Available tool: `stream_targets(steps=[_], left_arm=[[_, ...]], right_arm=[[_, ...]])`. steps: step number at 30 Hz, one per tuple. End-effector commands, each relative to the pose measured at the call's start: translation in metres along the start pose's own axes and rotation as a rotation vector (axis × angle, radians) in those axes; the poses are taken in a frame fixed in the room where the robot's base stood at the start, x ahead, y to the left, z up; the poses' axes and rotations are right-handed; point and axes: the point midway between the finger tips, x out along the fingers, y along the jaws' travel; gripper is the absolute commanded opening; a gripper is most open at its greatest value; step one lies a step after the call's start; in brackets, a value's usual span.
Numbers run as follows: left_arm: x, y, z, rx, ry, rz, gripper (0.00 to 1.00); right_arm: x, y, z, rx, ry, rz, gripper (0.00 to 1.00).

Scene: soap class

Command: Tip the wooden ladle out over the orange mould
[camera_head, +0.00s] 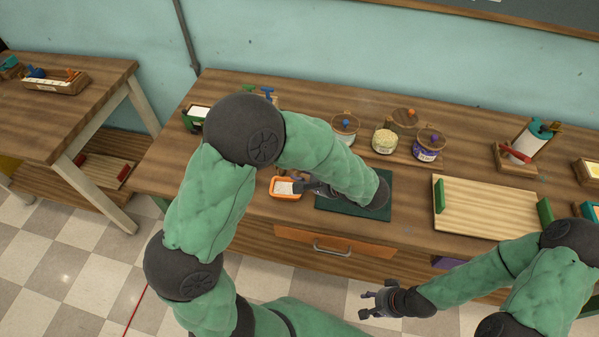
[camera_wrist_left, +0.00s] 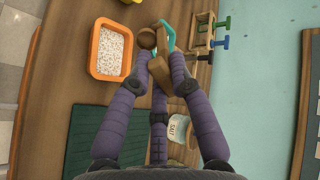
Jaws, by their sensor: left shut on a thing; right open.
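The orange mould (camera_head: 285,197) sits on the wooden table left of a dark green mat. In the left wrist view the mould (camera_wrist_left: 93,52) holds pale speckled grains. My left gripper (camera_wrist_left: 160,62) is shut on the wooden ladle (camera_wrist_left: 161,76). The ladle's round brown head (camera_wrist_left: 147,38) is beside the mould's right edge in that view; I cannot tell what it contains. In the head view my left gripper (camera_head: 314,187) is just right of the mould, and the ladle is hard to make out. My right gripper (camera_head: 370,302) is open and empty in front of the table.
The green mat (camera_head: 345,206) lies under my left wrist. Several jars, one a purple-labelled jar (camera_head: 428,150), stand behind. A pale wooden board (camera_head: 485,205) lies to the right. A teal object (camera_wrist_left: 168,36) shows beside the ladle. A salt jar (camera_wrist_left: 178,128) stands near my left gripper.

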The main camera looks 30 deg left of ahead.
Motion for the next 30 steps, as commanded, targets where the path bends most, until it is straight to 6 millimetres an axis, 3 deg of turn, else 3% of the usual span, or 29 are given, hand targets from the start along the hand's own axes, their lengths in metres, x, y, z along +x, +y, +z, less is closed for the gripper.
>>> stream_targets(steps=[18, 30], left_arm=[[-0.005, 0.013, 0.0, 0.001, 0.001, -0.127, 0.0], [-0.008, 0.015, 0.0, -0.002, 0.001, -0.166, 0.0]], right_arm=[[0.026, 0.009, -0.001, 0.0, 0.0, 0.0, 0.44], [0.032, 0.011, -0.001, 0.0, 0.0, 0.0, 0.44]])
